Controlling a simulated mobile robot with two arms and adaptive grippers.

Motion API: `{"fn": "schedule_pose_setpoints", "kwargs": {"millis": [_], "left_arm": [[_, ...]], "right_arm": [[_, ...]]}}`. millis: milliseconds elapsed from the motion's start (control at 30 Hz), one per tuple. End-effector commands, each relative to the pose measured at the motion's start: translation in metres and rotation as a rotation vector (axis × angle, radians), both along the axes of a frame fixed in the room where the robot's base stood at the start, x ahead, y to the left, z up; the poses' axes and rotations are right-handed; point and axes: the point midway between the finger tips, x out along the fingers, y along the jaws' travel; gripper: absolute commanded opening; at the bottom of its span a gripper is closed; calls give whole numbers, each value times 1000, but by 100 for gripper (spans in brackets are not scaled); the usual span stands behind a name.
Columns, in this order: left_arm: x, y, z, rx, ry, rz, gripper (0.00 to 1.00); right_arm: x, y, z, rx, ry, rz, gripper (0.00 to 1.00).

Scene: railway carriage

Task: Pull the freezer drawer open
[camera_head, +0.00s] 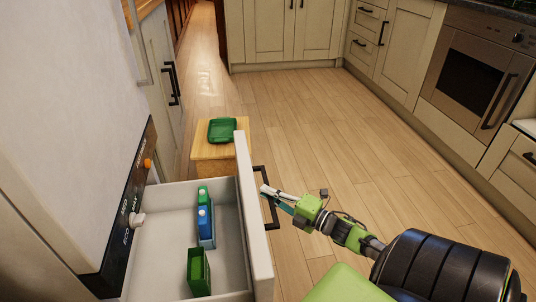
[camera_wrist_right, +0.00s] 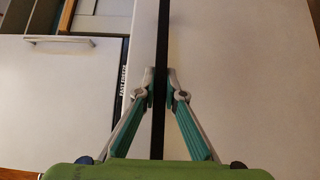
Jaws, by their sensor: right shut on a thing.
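The freezer drawer (camera_head: 254,226) is a white box pulled out from the freezer (camera_head: 62,110), with its inside showing in the head view. Its front carries a black bar handle (camera_head: 267,183). My right gripper (camera_head: 268,190) is shut on this handle in the head view. In the right wrist view, the two fingertips (camera_wrist_right: 160,82) press on the black handle (camera_wrist_right: 160,40) from both sides. A green box (camera_head: 198,272), a blue carton (camera_head: 204,222) and a green carton (camera_head: 203,196) stand in the drawer. My left gripper is not in view.
A wooden stand (camera_head: 212,166) with a green tray (camera_head: 222,130) on it is just beyond the drawer. An oven (camera_head: 476,78) and cream cabinets (camera_head: 395,45) line the right and back. The wooden floor (camera_head: 330,130) between is clear. A control panel (camera_head: 128,215) is on the freezer.

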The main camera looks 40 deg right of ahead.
Motion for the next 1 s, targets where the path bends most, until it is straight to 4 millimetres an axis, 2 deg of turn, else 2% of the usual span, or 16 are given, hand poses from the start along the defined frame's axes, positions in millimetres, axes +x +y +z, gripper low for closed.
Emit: {"fn": "schedule_pose_setpoints", "kwargs": {"millis": [33, 100, 433, 567, 667, 1000], "left_arm": [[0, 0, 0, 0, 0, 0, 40], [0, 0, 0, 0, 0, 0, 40], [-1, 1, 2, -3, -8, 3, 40], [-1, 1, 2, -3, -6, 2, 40], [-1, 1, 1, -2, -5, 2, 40], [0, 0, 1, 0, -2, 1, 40]], "right_arm": [[-1, 0, -2, 0, 3, 0, 12], [0, 0, -2, 0, 3, 0, 27], [-1, 0, -1, 0, 1, 0, 27], [-9, -2, -1, 1, 2, -1, 27], [-23, -4, -2, 0, 5, -2, 27], [-91, -18, -2, 2, 5, -3, 27]]}}
